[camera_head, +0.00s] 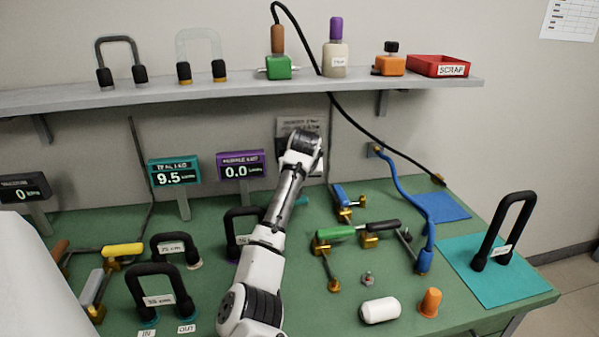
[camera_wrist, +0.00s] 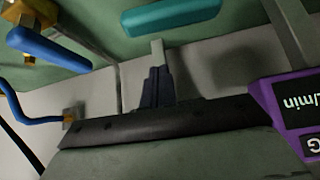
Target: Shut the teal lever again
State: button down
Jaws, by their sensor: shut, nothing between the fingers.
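The teal lever's handle (camera_wrist: 172,16) lies across the top of the wrist view, just beyond my fingertips, with a gap between them. In the head view only a short teal end (camera_head: 302,201) shows to the right of my arm; the rest of the lever is hidden behind the arm. My gripper (camera_wrist: 157,68) is shut and empty, its fingers together and pointing toward the teal handle. In the head view my gripper's fingertips are hidden behind my wrist.
A blue-handled valve (camera_head: 345,196) stands to the right of the teal handle, and a green-handled one (camera_head: 335,232) is nearer. A purple display (camera_head: 240,171) reading 0.0 and a teal display (camera_head: 174,173) reading 9.5 stand left. A shelf (camera_head: 150,96) runs above the bench.

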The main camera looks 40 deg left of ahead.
jog(key=x, duration=0.4)
jog(key=shift+p, duration=0.35)
jog(key=shift+s+d+p, duration=0.6)
jog(key=shift+s+d, duration=0.75)
jog(key=shift+s, duration=0.1)
jog(key=shift+d, duration=0.1)
